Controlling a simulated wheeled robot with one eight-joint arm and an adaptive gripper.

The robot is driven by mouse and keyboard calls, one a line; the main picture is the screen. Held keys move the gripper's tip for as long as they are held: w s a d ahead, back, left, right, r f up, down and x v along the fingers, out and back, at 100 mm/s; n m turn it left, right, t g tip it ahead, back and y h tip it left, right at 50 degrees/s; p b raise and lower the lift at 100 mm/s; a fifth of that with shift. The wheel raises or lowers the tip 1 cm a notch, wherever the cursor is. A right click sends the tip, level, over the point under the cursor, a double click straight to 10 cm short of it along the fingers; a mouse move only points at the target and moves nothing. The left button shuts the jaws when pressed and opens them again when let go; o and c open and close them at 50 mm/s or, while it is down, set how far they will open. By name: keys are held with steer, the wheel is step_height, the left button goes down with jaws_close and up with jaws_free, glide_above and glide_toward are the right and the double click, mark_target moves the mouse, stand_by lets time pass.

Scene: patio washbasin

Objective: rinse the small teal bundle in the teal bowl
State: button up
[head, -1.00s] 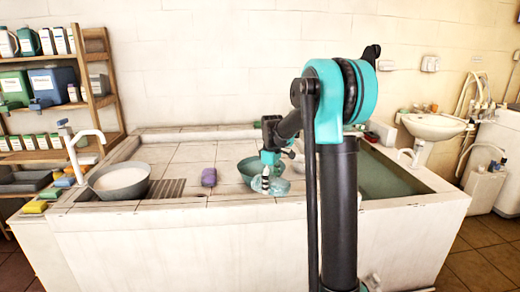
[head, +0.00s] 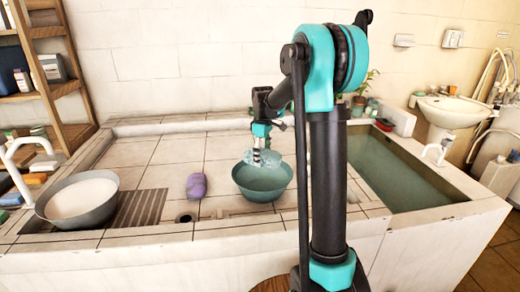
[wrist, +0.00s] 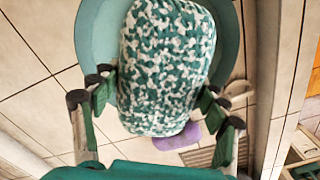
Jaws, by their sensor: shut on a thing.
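The small teal bundle (wrist: 167,65), patterned teal and white, is between the fingers of my gripper (wrist: 158,88) in the wrist view. My gripper (head: 261,157) is shut on it. In the head view the bundle (head: 272,160) shows as a pale teal shape at the bowl's upper part. The teal bowl (head: 262,190) stands on the tiled counter, left of my arm column. Its rim (wrist: 93,35) curves behind the bundle in the wrist view. The bundle is over the bowl's opening; I cannot tell whether it touches the water. The bowl's inside is partly hidden.
A purple bundle (head: 196,186) lies on the tiles left of the bowl. A grey basin (head: 85,202) with pale contents stands farther left by a drain grate (head: 140,209). A water-filled trough (head: 400,172) is at the right. The tiles behind the bowl are clear.

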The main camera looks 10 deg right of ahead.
steer(key=shift+w+f, duration=0.2)
steer(key=shift+w, duration=0.05)
glide_above(264, 186)
steer(key=s+a, duration=0.1)
steer(key=s, duration=0.2)
steer(key=shift+w+a+f, duration=0.1)
steer(key=shift+f, duration=2.85)
steer(key=shift+w+a+f, duration=0.1)
steer(key=shift+f, duration=2.85)
steer(key=shift+w+d, duration=0.4)
steer(key=shift+w, duration=0.25)
steer(key=shift+w+d, duration=0.4)
steer(key=shift+w, duration=0.2)
steer(key=shift+s+a, duration=0.5)
steer(key=shift+s, duration=0.35)
steer(key=shift+s+a, duration=0.5)
steer(key=shift+s, duration=0.4)
steer(key=shift+s+a, duration=0.5)
steer(key=shift+s, duration=0.35)
